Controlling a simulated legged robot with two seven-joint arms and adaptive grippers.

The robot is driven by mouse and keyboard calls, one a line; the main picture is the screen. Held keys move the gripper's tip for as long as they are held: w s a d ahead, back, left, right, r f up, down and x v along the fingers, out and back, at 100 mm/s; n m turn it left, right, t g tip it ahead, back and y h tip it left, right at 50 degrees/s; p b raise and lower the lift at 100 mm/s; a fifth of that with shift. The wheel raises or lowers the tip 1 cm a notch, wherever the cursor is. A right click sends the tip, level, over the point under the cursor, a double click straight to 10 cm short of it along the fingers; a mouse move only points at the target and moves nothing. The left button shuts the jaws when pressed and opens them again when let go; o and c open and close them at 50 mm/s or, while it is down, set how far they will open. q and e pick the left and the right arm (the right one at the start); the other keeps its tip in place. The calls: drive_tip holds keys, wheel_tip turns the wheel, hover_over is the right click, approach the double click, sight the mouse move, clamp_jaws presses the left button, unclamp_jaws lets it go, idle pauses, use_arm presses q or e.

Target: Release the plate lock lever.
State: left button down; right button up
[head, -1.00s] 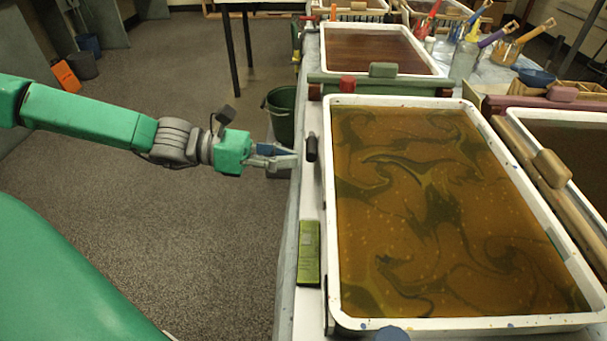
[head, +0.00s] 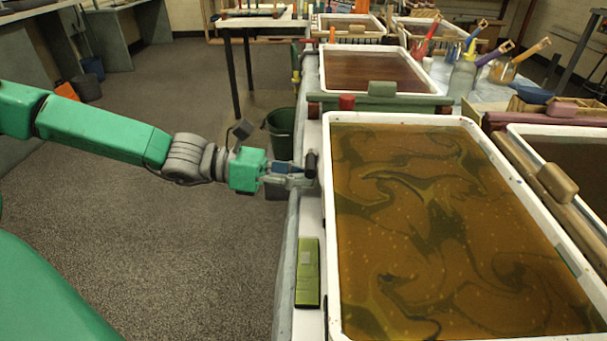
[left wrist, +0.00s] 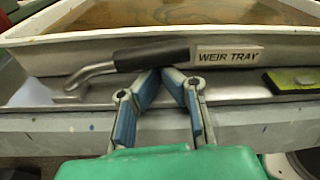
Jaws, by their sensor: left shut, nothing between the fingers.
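The lever has a black grip (head: 310,163) and stands at the left side of the near tray. In the left wrist view its black grip (left wrist: 152,55) lies nearly level, with a bent metal rod (left wrist: 92,74) running down to the left. My left gripper (head: 311,181) is shut and empty. In the left wrist view its fingertips (left wrist: 161,71) meet just below the grip; I cannot tell whether they touch it. A label reading "WEIR TRAY" (left wrist: 228,55) sits right of the grip on the tray wall. My right gripper is not in view.
The white tray (head: 333,290) holds brown marbled liquid. A green block (head: 307,272) lies on the bench ledge nearer me, also at the right in the left wrist view (left wrist: 292,80). A dark bucket (head: 281,130) stands on the floor behind my gripper.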

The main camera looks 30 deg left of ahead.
use_arm(q)
drive_tip(key=shift+r+n+p, duration=0.5)
drive_tip(key=shift+r+p, duration=0.2)
drive_tip(key=shift+p, duration=0.4)
drive_tip(key=w+r+n+p, duration=0.1)
drive_tip(key=n+p, duration=0.1)
drive_tip(key=p, duration=0.1)
drive_tip(key=w+a+r+n+p, duration=0.1)
drive_tip(key=r+n+p, duration=0.1)
drive_tip(key=p, duration=0.2)
drive_tip(key=w+r+n+g+h+p, duration=0.1)
drive_tip(key=r+n+p, duration=0.1)
drive_tip(key=p, duration=0.1)
drive_tip(key=shift+a+r+n+p, duration=0.2)
drive_tip(key=shift+a+n+p, duration=0.1)
drive_tip(key=shift+a, duration=0.1)
drive_tip(key=shift+w+a+r+n+h+p, duration=0.3)
drive_tip(key=shift+w+n+p, duration=0.25)
drive_tip(key=shift+n, duration=0.25)
drive_tip(key=shift+w+a+r+n+p, duration=0.25)
drive_tip(key=shift+w+a+n+p, duration=0.15)
drive_tip(key=shift+w+n, duration=0.2)
drive_tip(key=shift+w+a+r+n+p, duration=0.2)
drive_tip(key=shift+w+a+n+p, duration=0.15)
drive_tip(key=shift+w+n, duration=0.2)
drive_tip(key=shift+w+a+r, duration=0.1)
drive_tip(key=shift+w, duration=0.05)
drive_tip(key=shift+r, duration=0.1)
